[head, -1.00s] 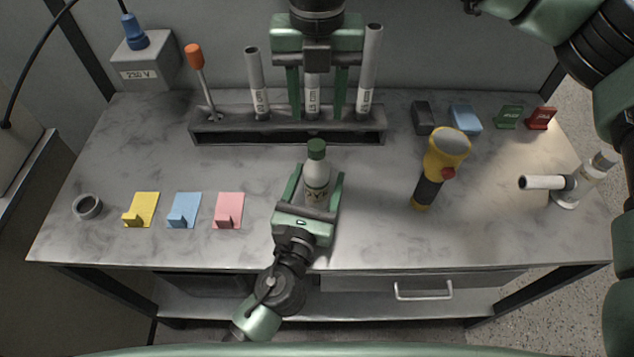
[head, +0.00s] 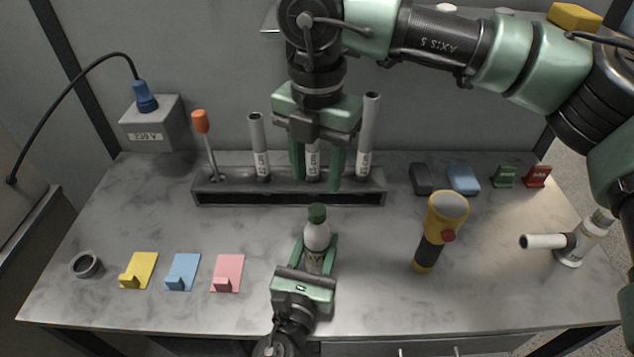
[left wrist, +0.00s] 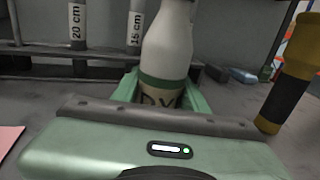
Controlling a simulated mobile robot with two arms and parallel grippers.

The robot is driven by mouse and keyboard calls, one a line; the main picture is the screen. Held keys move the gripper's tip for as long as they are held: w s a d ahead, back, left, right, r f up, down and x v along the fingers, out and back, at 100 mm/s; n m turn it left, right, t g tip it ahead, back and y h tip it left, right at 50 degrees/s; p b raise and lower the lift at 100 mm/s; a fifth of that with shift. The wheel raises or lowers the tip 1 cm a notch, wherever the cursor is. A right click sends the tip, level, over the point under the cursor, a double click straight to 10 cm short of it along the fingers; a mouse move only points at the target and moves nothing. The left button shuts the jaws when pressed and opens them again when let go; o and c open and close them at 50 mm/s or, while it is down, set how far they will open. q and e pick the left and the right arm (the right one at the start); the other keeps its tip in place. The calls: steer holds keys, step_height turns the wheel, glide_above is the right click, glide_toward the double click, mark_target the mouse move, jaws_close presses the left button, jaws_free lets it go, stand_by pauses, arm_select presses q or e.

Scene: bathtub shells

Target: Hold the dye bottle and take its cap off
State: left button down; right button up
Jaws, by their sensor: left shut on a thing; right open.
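The dye bottle (head: 316,236) is white with a green cap (head: 317,213) and stands upright near the middle of the table. My left gripper (head: 318,252) comes from the front and is shut on the bottle's body, on its lower half. In the left wrist view the bottle (left wrist: 168,45) rises between the green fingers; its cap is out of that picture. My right gripper (head: 317,178) is open and empty, pointing down above and behind the bottle, in front of the tube rack. The cap is on the bottle, apart from the right fingers.
A dark rack (head: 230,190) with upright tubes and an orange-topped tool (head: 201,122) stands behind. A yellow flashlight (head: 446,212) is to the right. A pink tag (head: 229,271) lies left of the left gripper. Bare table lies between bottle and flashlight.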

mark_target(317, 208)
steer(key=m, duration=0.7)
steer(key=shift+m, duration=0.4)
steer(key=shift+f, duration=0.2)
steer(key=shift+m, duration=0.3)
step_height(317, 208, down, 8)
steer(key=shift+r, duration=0.2)
